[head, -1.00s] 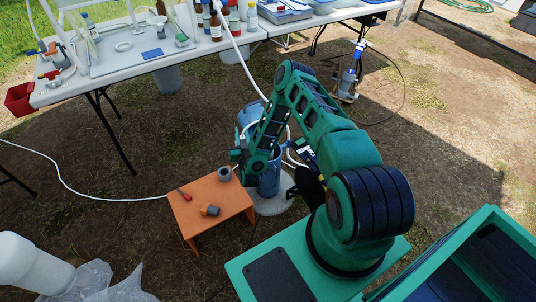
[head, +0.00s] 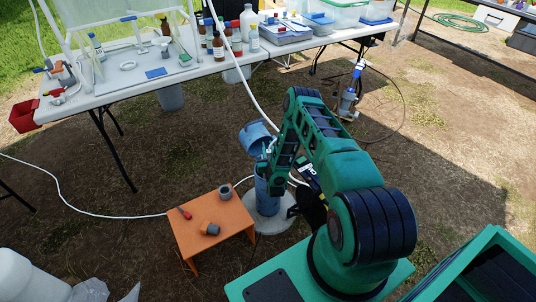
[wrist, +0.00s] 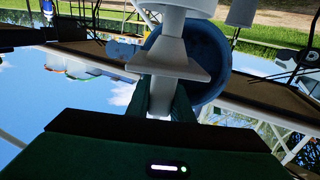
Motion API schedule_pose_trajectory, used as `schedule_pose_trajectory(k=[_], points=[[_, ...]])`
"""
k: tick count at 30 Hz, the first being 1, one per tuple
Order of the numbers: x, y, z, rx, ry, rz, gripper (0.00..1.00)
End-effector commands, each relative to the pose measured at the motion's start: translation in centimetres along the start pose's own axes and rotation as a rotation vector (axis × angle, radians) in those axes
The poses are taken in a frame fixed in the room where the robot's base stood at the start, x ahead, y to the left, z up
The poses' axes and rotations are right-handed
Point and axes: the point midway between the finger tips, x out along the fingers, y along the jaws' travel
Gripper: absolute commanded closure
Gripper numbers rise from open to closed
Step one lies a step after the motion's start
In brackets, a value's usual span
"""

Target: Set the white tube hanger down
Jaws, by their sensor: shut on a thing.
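The white tube hanger (wrist: 168,58) is in my gripper (wrist: 166,105) in the wrist view, a pale piece with a flared plate and a narrower stem between the green fingers. My gripper is shut on it. Behind it in the wrist view is the round blue opening of the well casing (wrist: 210,62). In the head view my gripper (head: 266,172) is at the blue well casing (head: 268,196), largely hidden by my arm. The hanger cannot be made out clearly there. I cannot tell whether the hanger touches the casing.
The blue lid (head: 257,137) stands tilted open above the casing. An orange stool (head: 212,228) stands left of it, with a red-handled tool, a grey ring and an orange-grey fitting on it. White tubing (head: 250,85) runs from the table (head: 205,75) down towards the well.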

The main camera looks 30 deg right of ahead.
Motion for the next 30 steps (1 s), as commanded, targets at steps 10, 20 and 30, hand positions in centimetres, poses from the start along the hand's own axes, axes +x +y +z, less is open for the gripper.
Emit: schedule_pose_trajectory(k=[10, 20, 30], points=[[0.0, 0.1, 3.8, 0.001, -0.001, 0.0, 1.0], [0.1, 0.1, 4.1, 0.001, 0.001, 0.0, 1.0], [0.1, 0.1, 4.1, 0.001, 0.0, 0.0, 0.61]])
